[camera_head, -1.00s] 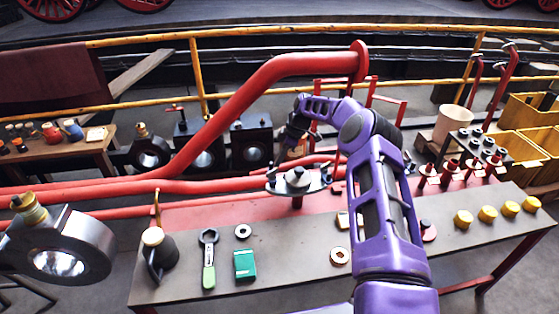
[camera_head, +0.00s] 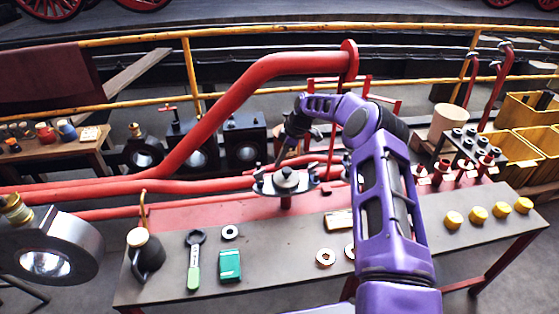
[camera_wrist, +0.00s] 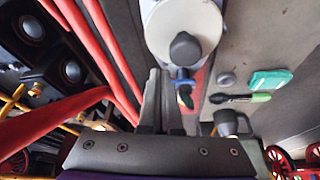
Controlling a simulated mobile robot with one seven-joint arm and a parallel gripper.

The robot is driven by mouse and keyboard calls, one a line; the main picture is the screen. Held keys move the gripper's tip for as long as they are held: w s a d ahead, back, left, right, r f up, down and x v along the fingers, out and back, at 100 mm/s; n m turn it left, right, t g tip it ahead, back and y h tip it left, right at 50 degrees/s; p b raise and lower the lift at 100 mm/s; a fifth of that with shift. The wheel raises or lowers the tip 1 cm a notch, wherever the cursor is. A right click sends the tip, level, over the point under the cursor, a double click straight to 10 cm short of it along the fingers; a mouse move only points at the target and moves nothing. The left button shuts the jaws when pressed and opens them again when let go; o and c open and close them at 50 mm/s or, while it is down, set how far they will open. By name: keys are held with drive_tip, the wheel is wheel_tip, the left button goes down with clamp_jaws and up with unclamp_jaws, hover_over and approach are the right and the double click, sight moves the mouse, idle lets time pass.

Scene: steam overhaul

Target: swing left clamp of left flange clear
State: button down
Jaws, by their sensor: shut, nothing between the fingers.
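The flange (camera_head: 287,178), a pale disc with a dark dome on top, stands on a short red post at the back of the bench. It shows large in the wrist view (camera_wrist: 165,28). Dark clamp pieces sit at its sides in the head view. A small blue and dark clamp part (camera_wrist: 184,86) lies at its rim in the wrist view. My gripper (camera_head: 278,164) points down at the far left side of the flange. In the wrist view its fingers (camera_wrist: 160,76) are together and empty, close beside the clamp part. Contact cannot be told.
A green-handled wrench (camera_head: 194,262), a teal box (camera_head: 230,266), an oil can (camera_head: 146,254) and rings lie on the bench (camera_head: 280,270). A thick red pipe (camera_head: 250,85) rises behind. Yellow caps (camera_head: 478,215) stand at right. The front middle is mostly clear.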

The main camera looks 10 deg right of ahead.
drive_tip(key=v, duration=0.9)
drive_tip(key=shift+r+p, duration=0.25)
drive_tip(key=shift+p, duration=0.15)
drive_tip(key=shift+w+a, duration=0.1)
